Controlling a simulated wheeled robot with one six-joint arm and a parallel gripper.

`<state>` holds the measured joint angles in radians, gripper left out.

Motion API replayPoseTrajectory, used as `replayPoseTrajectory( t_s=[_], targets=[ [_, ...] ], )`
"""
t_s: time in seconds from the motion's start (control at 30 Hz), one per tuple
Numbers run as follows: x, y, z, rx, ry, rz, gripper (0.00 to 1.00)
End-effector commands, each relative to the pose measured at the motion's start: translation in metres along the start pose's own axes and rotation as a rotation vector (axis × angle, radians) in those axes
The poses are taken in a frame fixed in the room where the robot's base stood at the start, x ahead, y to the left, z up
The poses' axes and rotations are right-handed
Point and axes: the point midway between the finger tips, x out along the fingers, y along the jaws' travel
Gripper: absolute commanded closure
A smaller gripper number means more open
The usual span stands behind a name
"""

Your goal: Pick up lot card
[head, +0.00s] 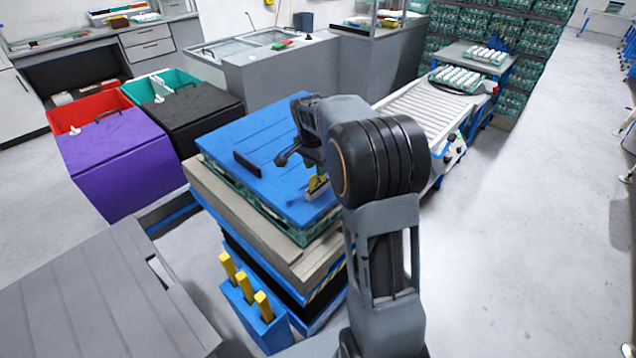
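A small yellow card-like piece with a dark mark (317,183) stands near the right edge of the blue lid (245,138). It has a pale strip along its lower edge. It may be the lot card, but no writing can be read. My gripper (300,158) is over the right part of the lid, just above and left of the yellow piece. My arm hides part of this area. The fingers are small and dark, so I cannot tell whether they are open or touching anything.
A black bar (247,165) lies on the lid. The lid tops a stack with green egg trays (260,212) and cardboard (285,255). A blue holder with yellow sticks (262,325) is in front. Purple (115,165) and black (190,115) bins stand left, a roller conveyor (425,108) right.

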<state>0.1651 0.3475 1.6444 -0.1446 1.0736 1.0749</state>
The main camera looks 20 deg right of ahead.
Motion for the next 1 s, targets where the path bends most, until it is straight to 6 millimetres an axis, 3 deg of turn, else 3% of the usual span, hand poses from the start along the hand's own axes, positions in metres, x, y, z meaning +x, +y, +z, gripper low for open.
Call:
replayPoseTrajectory(
  t_s=[0.3,0.63,1.0],
  targets=[
    [0.038,0.0,0.002,-0.002,-0.001,0.002,0.65],
    [0.043,0.0,0.002,-0.001,0.0,0.0,0.66],
    [0.043,-0.001,0.002,-0.001,0.0,0.0,1.0]
  ],
)
